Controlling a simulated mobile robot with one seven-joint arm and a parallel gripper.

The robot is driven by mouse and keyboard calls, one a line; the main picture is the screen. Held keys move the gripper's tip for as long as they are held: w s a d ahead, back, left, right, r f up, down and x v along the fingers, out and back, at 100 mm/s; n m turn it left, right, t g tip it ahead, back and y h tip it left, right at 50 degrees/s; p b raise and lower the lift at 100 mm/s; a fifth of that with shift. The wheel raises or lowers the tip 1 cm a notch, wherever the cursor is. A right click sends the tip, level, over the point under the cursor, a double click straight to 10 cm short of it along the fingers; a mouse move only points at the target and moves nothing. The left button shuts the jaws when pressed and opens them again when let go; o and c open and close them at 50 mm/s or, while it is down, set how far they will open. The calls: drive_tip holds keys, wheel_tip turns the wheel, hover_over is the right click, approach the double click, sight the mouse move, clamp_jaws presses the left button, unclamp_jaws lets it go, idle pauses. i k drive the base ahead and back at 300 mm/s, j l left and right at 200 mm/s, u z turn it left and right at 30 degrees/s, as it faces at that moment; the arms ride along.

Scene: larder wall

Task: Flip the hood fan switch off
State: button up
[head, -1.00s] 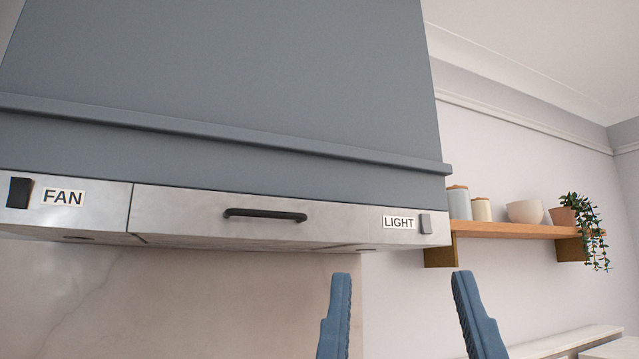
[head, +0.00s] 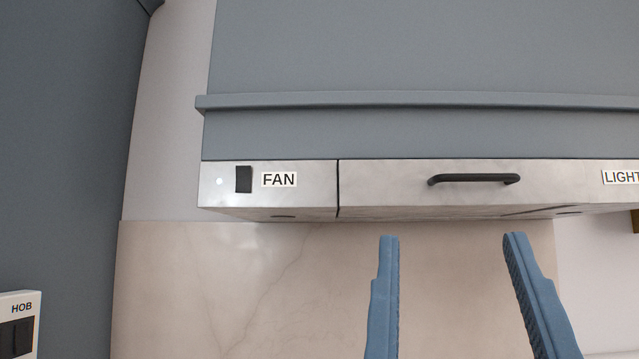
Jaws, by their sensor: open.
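The fan switch (head: 244,179) is a small black rocker on the left end of the hood's metal front strip. A white label reading FAN (head: 279,180) is just right of it. A small pale lit dot (head: 220,181) shows left of the switch. My gripper (head: 452,238) is open and empty, its two blue fingers pointing up. It appears below and to the right of the switch, under the black handle in the picture, and apart from the switch. Which way the rocker is tipped is too small to tell.
The grey hood (head: 420,50) fills the upper middle. A black bar handle (head: 474,179) projects from its front strip. A LIGHT label (head: 621,177) is at the right edge. A tall dark grey panel (head: 60,120) and a HOB switch plate (head: 20,310) stand left.

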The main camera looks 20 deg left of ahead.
sight(242, 173)
drive_tip(key=u, duration=0.75)
drive_tip(key=i+j+z, duration=0.25)
drive_tip(key=i+j, duration=0.2)
drive_tip(key=i, duration=0.15)
